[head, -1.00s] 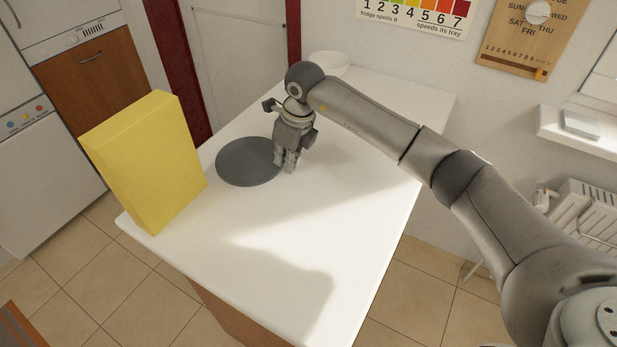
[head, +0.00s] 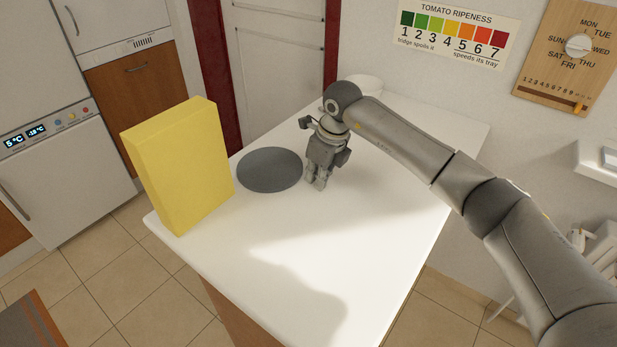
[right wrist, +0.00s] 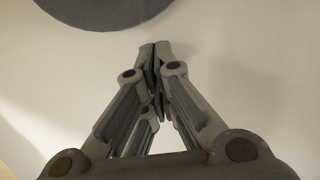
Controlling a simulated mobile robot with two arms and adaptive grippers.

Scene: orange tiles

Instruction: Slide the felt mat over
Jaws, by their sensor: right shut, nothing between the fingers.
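The felt mat (head: 268,170) is a round, dark grey disc lying flat on the white counter, just right of the yellow box. Its edge also shows at the top of the right wrist view (right wrist: 100,10). My right gripper (head: 316,186) points down at the counter, just right of the mat in the head view. Its fingertips (right wrist: 157,48) are together with nothing between them. In the right wrist view a small strip of bare counter shows between the tips and the mat's edge. My left gripper is not in view.
A tall yellow box (head: 182,168) stands at the counter's left edge, close to the mat. A white bowl (head: 364,84) is at the back, partly behind my right arm. The white counter (head: 270,235) is clear at the front and right.

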